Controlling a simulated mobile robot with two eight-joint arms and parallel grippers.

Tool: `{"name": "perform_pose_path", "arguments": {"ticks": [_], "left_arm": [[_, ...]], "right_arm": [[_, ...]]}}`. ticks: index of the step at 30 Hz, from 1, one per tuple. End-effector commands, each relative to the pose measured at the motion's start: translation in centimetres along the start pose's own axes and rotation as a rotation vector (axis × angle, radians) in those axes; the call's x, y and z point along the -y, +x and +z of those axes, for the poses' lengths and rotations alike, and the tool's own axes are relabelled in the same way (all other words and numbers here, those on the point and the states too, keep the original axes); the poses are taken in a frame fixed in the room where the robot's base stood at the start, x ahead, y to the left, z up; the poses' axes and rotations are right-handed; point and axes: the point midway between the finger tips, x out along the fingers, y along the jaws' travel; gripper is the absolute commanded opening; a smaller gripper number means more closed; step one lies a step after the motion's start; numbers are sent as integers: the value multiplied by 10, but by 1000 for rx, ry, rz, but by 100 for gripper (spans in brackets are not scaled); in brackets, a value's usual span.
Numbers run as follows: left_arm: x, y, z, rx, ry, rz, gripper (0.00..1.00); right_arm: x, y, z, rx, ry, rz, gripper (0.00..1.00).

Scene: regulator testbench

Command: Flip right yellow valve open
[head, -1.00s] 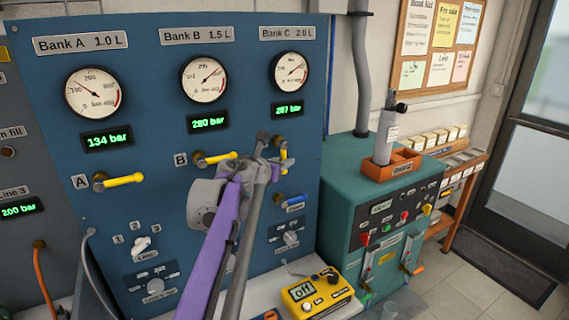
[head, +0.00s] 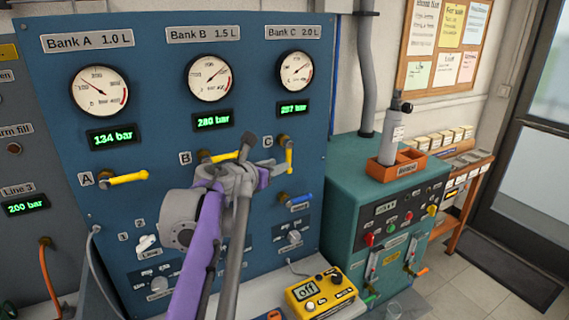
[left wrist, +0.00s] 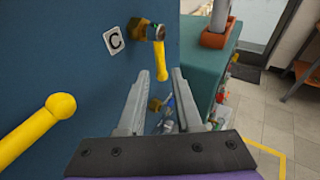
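The right yellow valve (head: 289,156), beside label C, has its yellow handle hanging down from its brass body. The handle also shows in the left wrist view (left wrist: 161,62), just beyond my fingertips. My left gripper (head: 258,146) is in front of the blue panel, a little to the left of valve C in the head view. In the left wrist view, the fingers of my left gripper (left wrist: 162,78) are apart with nothing held between them. The lower handle end appears near the gap; I cannot tell the exact depth. My right gripper is not in view.
Yellow valve A (head: 126,178) and yellow valve B (head: 222,157) have roughly level handles; my gripper partly covers B. A blue valve (head: 297,199) sits below C. A yellow meter (head: 318,292) lies on the bench. A teal cabinet (head: 345,195) stands at the right.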

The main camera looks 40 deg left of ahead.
Motion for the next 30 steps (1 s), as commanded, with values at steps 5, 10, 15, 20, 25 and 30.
{"name": "perform_pose_path", "arguments": {"ticks": [5,10,15,20,25,30], "left_arm": [[-1,-29,0,1,-1,3,33],[0,-40,0,0,0,1,33],[0,-40,0,0,0,0,33],[0,-40,0,0,0,0,33],[0,-40,0,0,0,0,33],[6,-38,2,36,-86,14,33]], "right_arm": [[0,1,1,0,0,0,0],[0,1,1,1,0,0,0],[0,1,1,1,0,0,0],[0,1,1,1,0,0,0],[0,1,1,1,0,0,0],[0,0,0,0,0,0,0]]}}
